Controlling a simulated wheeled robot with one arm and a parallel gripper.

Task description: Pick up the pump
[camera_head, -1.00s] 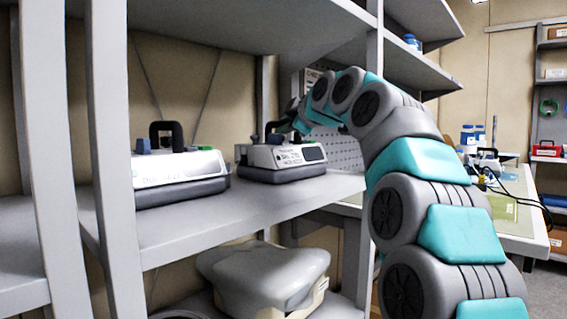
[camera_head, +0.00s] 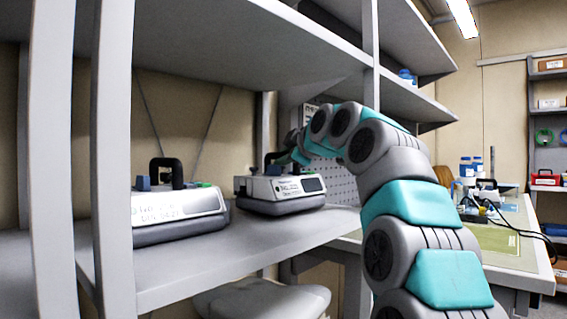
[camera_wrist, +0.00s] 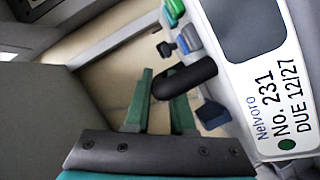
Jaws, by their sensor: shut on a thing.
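The pump (camera_head: 285,188) is a white and grey box with a dark screen and a black top handle. It sits at the right part of the middle shelf in the head view; I cannot tell whether its base is clear of the shelf. My gripper (camera_wrist: 163,84) is shut on its black handle (camera_wrist: 190,76), with green fingers on either side. The pump's label, "Nelvoro No. 231 DUE 12/27", shows at right in the wrist view. In the head view my gripper is partly hidden behind the arm and handle.
A second similar pump (camera_head: 178,212) stands on the same shelf (camera_head: 230,255) to the left. Shelf uprights (camera_head: 112,170) and an upper shelf (camera_head: 230,45) hem the space in. A grey covered object (camera_head: 262,300) lies below. A workbench (camera_head: 505,250) stands at right.

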